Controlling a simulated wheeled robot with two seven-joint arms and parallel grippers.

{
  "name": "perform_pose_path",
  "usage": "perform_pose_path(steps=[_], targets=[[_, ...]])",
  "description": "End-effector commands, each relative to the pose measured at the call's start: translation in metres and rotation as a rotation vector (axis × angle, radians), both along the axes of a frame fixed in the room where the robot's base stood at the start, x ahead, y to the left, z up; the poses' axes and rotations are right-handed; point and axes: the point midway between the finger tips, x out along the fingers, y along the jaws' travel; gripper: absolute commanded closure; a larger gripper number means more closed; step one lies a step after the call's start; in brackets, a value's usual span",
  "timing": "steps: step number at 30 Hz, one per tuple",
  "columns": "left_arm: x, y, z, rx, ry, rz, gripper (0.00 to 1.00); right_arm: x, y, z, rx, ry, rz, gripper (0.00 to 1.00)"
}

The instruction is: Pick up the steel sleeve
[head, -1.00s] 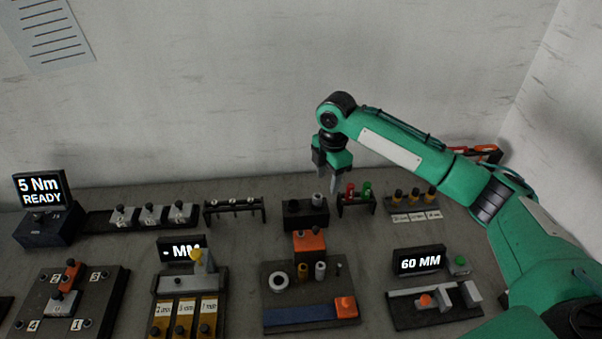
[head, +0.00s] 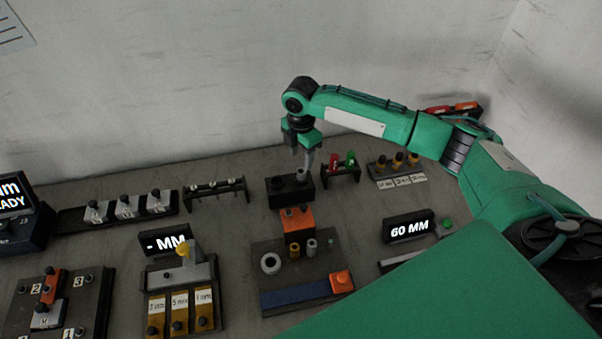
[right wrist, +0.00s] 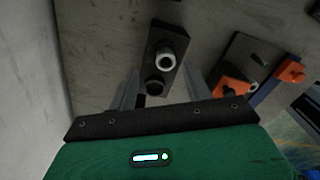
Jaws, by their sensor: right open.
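A light steel sleeve (head: 302,175) stands upright in the right part of a black block (head: 290,194) at the back of the bench. In the right wrist view, the sleeve (right wrist: 166,62) shows as a pale ring on the block, beside a dark round piece (right wrist: 157,86). My right gripper (head: 302,158) points down above the block, open and empty. Its fingers (right wrist: 160,92) lie on either side of the block's near end in the wrist view. I cannot tell the exact height gap. My left gripper is out of view.
A rack with red and green pieces (head: 342,172) stands close to the block's right. A dark rack (head: 216,188) is to its left. In front, a fixture board (head: 262,286) carries a ring, upright cylinders and an orange block. A 60 MM display (head: 408,228) stands right.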

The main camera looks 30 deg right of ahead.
Motion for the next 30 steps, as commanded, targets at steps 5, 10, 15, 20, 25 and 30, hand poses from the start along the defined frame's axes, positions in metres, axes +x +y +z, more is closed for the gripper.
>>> perform_pose_path(steps=[5,10,15,20,25,30], targets=[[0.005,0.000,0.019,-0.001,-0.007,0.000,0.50,-0.008,0.000,-0.021,-0.001,0.006,0.000,0.50],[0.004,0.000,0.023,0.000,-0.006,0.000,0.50,-0.008,0.000,-0.044,-0.001,0.003,0.001,0.50],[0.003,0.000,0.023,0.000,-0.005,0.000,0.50,-0.008,0.000,-0.049,-0.001,0.001,0.001,0.50],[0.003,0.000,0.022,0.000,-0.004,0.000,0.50,-0.007,0.000,-0.049,-0.001,0.001,0.001,0.59],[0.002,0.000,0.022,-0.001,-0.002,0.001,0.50,-0.007,0.000,-0.049,-0.001,0.001,0.001,0.92],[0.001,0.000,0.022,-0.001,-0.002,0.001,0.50,-0.007,0.000,-0.049,-0.001,0.001,0.000,0.92]])
